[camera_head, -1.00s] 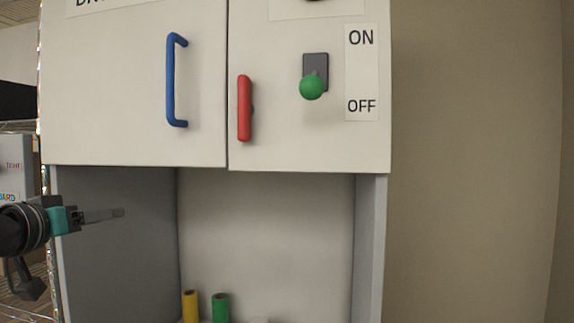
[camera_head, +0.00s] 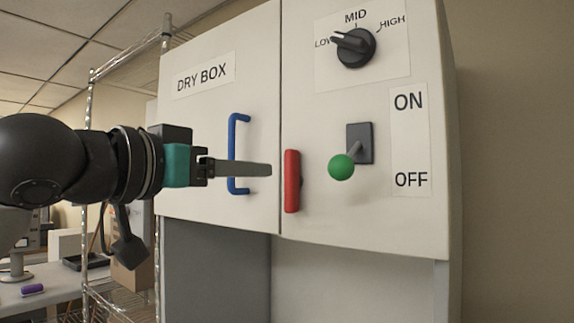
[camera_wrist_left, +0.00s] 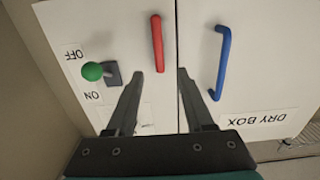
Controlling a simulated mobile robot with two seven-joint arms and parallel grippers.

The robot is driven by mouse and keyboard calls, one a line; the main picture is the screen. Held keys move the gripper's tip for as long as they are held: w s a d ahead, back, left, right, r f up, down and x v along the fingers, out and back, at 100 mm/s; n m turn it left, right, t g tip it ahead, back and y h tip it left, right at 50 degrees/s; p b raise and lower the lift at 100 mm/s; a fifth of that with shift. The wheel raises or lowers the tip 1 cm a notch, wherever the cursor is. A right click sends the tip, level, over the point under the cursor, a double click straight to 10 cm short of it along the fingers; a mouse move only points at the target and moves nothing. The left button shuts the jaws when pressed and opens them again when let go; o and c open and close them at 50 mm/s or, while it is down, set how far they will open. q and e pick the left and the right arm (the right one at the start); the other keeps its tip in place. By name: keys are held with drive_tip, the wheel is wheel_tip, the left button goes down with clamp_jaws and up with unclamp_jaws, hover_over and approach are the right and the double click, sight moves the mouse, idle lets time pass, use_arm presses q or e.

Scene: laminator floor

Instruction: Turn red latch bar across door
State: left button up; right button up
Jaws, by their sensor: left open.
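The red latch bar (camera_head: 292,181) stands upright on the right panel, just right of the seam beside the door (camera_head: 200,120) marked DRY BOX. The door has a blue handle (camera_head: 234,122). My left gripper (camera_head: 268,170) is in front of the door, its fingers crossing the view of the blue handle and ending just left of the red bar. In the left wrist view my left gripper (camera_wrist_left: 170,74) is open and empty. There the red bar (camera_wrist_left: 157,43) lies beyond the fingertips, apart from them. My right gripper is not in view.
A green-knobbed lever (camera_head: 341,167) sticks out right of the red bar, beside an ON/OFF label. A black dial (camera_head: 354,47) is above it. Below the cabinet is an open recess (camera_head: 345,285). A wire shelf rack (camera_head: 88,190) stands at left.

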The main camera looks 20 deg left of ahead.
sight(287, 172)
use_arm(q)
drive_tip(key=p+x, duration=0.2)
drive_tip(key=x, duration=0.8)
drive_tip(key=shift+d, duration=0.1)
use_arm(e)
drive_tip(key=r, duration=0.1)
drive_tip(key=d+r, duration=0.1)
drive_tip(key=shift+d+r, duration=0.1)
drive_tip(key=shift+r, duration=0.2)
use_arm(q)
clamp_jaws()
